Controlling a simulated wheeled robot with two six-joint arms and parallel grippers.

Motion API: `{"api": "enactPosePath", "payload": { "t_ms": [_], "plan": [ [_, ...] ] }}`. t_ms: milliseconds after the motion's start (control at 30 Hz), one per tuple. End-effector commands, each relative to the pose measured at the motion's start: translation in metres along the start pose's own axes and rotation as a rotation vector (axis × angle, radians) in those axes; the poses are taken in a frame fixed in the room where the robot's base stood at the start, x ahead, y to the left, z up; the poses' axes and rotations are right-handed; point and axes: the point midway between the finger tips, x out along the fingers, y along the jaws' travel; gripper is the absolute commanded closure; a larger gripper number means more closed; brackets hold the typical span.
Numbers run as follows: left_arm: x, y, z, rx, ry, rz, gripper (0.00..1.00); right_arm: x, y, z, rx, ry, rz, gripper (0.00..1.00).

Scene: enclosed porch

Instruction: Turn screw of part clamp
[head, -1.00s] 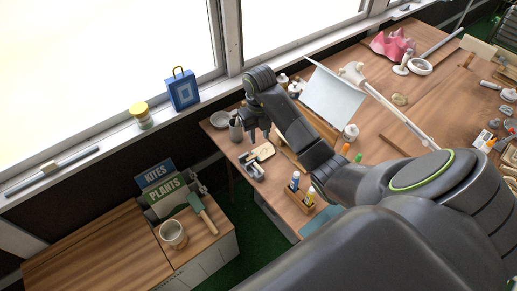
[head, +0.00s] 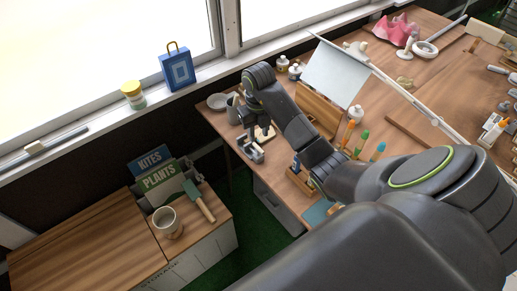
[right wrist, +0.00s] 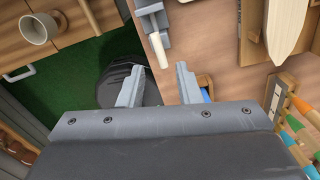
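The part clamp (head: 250,151) is a small grey device at the near left edge of the wooden desk. In the right wrist view its grey body (right wrist: 151,12) is at the top, with a pale rod, likely its screw (right wrist: 159,48), pointing down toward my fingers. My right gripper (head: 258,128) is just above and behind the clamp in the head view, partly hidden by my arm. In the right wrist view my right gripper (right wrist: 160,86) is open and empty. The rod's end lies short of the gap between the fingertips. My left gripper is out of view.
The desk (head: 385,85) holds a tilted white board (head: 335,72), a lamp arm (head: 405,92) and small tools. A low cabinet (head: 95,245) with a mug (head: 167,222) and trowel (head: 199,200) stands left. Green floor (head: 250,225) lies between.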

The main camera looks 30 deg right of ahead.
Motion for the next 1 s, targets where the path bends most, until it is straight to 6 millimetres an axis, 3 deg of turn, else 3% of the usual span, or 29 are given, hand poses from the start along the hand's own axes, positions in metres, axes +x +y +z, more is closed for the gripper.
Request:
{"api": "enactPosePath", "payload": {
  "t_ms": [33,500,700,967,1000],
  "plan": [
    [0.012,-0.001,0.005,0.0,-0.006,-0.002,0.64,0.012,0.0,0.0,0.0,0.0,0.0,0.69],
    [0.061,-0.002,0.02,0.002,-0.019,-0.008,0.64,0.065,0.0,0.0,0.0,0.002,0.0,0.69],
    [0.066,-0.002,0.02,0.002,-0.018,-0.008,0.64,0.083,0.0,0.0,0.0,0.0,0.0,0.69],
    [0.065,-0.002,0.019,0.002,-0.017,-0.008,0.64,0.083,0.0,0.0,0.0,0.0,0.0,0.69],
    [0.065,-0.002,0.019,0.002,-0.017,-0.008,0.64,0.083,0.0,0.0,0.0,0.0,0.0,0.74]
  ]
}}
